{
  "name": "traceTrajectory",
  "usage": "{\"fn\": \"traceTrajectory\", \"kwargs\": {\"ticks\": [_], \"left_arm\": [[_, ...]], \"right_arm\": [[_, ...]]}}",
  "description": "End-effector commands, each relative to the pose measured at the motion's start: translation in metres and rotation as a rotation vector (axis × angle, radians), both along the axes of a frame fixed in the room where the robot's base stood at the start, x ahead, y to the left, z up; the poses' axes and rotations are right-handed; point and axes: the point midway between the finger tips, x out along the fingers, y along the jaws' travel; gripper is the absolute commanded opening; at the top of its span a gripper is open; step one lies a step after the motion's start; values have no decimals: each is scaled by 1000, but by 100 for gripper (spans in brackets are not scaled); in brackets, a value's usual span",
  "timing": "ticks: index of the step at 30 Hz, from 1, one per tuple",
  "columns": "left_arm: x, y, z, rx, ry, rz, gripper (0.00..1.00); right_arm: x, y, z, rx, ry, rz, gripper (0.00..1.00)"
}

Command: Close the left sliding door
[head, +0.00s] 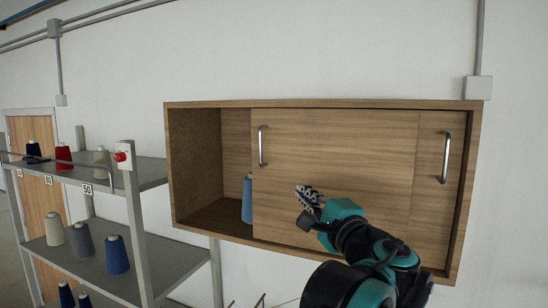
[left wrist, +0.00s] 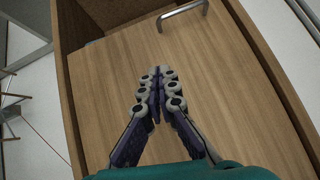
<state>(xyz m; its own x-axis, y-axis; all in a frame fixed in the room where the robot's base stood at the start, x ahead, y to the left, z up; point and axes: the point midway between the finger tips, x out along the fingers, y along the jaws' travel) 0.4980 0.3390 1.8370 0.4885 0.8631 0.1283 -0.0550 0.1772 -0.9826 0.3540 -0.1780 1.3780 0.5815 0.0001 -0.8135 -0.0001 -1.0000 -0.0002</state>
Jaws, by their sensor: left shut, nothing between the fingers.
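The left sliding door (head: 340,150) of a wooden wall cabinet stands slid to the right, leaving the cabinet's left end open. Its upright metal handle (head: 263,146) is near its left edge; the handle also shows at the top of the left wrist view (left wrist: 184,14). My left gripper (head: 307,196) is shut and empty in front of the door, below and to the right of the handle. Its closed fingers show in the left wrist view (left wrist: 158,72) over the door panel (left wrist: 225,90). I cannot tell whether they touch it. My right gripper is not in view.
The right door (head: 436,200) with its own handle (head: 445,158) shows at the cabinet's right. A blue thread cone (head: 247,198) stands inside the opening, partly hidden by the left door. A grey shelf rack (head: 90,262) with several thread cones stands at left.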

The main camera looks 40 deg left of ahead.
Motion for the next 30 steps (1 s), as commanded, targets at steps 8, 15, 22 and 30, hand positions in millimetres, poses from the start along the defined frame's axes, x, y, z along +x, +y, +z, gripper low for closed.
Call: {"fn": "traceTrajectory", "kwargs": {"ticks": [8, 15, 22, 30], "left_arm": [[13, 25, 10, 13, 0, 6, 0], [39, 70, 18, 11, -1, 6, 0], [43, 106, 25, 11, 0, 4, 0], [39, 123, 26, 11, -1, 0, 0]], "right_arm": [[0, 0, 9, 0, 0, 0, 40], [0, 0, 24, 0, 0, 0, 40], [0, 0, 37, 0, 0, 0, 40], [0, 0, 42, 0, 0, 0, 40]]}}
